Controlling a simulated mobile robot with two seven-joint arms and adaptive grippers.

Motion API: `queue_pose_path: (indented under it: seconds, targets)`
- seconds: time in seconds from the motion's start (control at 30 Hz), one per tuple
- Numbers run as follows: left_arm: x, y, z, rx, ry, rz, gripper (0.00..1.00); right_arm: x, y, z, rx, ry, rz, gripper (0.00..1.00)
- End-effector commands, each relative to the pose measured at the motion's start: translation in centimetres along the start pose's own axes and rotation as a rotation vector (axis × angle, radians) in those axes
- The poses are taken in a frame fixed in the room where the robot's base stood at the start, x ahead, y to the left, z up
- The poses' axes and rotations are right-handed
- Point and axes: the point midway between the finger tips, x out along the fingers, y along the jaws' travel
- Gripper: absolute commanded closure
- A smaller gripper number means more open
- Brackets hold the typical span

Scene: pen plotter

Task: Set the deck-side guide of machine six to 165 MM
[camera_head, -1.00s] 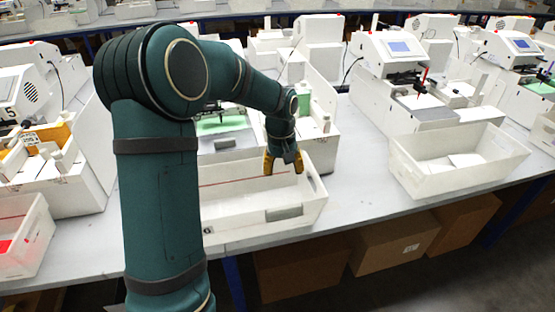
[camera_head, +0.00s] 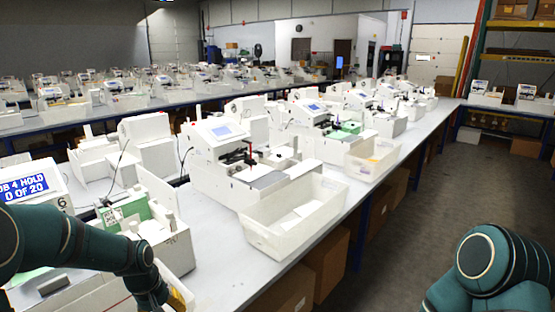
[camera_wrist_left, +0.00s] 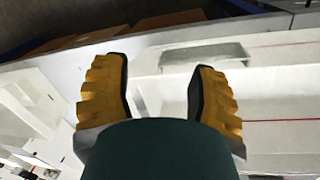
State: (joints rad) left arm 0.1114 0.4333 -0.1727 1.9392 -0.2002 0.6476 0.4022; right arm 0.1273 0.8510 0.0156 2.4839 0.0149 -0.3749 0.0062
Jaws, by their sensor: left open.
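Machine six (camera_head: 62,200), a white plotter, stands at the left edge of the head view, cut off by the frame. Its screen (camera_head: 25,189) reads "JOB 4 HOLD" and "0 OF 20". A green stack (camera_head: 122,211) with a printed label sits in its feeder among white walls. I cannot pick out the deck-side guide or its scale. My left gripper (camera_head: 178,300) is low in front of the machine, mostly cut off. In the left wrist view its yellow fingers (camera_wrist_left: 160,70) are apart and empty above a white tray (camera_wrist_left: 275,90) with a red line. My right gripper is out of view.
A neighbouring plotter (camera_head: 220,150) stands to the right, with a white bin (camera_head: 290,240) at the table's front edge. More machines line the table (camera_head: 205,255) behind. Bare tabletop lies between machine six and that bin. Cardboard boxes (camera_head: 325,260) stand below.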

Motion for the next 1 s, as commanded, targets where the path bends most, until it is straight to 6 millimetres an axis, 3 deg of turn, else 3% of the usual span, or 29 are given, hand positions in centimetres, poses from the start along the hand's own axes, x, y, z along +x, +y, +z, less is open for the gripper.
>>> queue_pose_path:
  seconds: [0.03,0.2,0.3,0.4,0.57,0.67,0.73,0.77,1.0]
  targets:
    - [3.3,1.2,2.0,0.046,-0.02,0.023,0.42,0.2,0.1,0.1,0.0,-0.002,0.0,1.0]
    - [12.1,4.7,9.2,0.189,-0.029,0.123,0.42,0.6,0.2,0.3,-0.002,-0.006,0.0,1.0]
    - [15.8,5.8,13.9,0.252,-0.023,0.169,0.42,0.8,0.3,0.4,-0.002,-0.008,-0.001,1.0]
    - [18.0,6.2,18.0,0.301,-0.013,0.199,0.42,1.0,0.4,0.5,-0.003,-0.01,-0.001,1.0]
    - [19.4,6.3,21.8,0.347,0.005,0.222,0.42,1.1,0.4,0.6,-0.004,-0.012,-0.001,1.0]
    - [19.7,6.2,22.7,0.357,0.012,0.226,0.71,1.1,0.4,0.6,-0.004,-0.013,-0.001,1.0]
    - [19.7,6.2,22.8,0.36,0.016,0.227,0.95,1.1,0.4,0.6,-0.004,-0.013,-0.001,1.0]
    - [19.7,6.2,22.8,0.36,0.017,0.227,1.0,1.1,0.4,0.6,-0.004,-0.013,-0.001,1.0]
    - [19.6,6.3,22.7,0.357,0.018,0.228,1.0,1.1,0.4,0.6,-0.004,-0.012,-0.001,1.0]
